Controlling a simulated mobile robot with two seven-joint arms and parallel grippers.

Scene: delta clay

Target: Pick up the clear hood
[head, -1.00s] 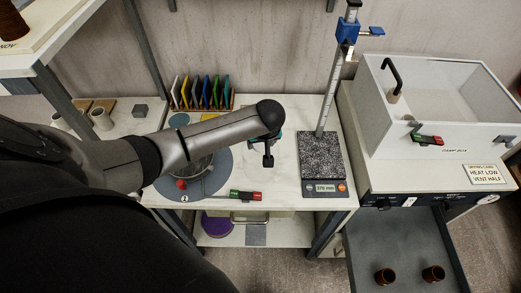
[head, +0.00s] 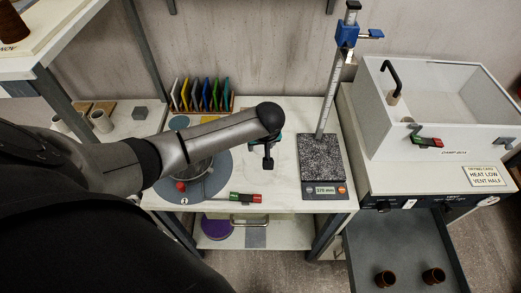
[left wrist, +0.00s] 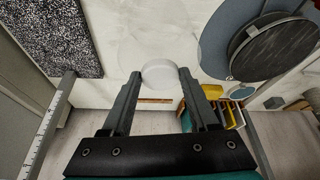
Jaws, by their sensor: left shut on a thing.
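The clear hood (left wrist: 137,45) is a faint see-through shape on the white worktop in the left wrist view, topped by a pale round knob. My left gripper (left wrist: 160,75) is shut on this knob, with one finger on each side of it. In the head view my left gripper (head: 268,162) points down over the worktop, between the turntable and the speckled stone plate. The hood is hard to make out there, partly hidden by my arm. My right gripper is not in view.
The grey turntable (head: 218,184) stands left of the gripper. The height gauge's speckled base (head: 321,160) is close on the right. A red-green switch (head: 245,197) lies in front. Coloured tiles (head: 203,95) stand behind. A white damp box (head: 440,115) is far right.

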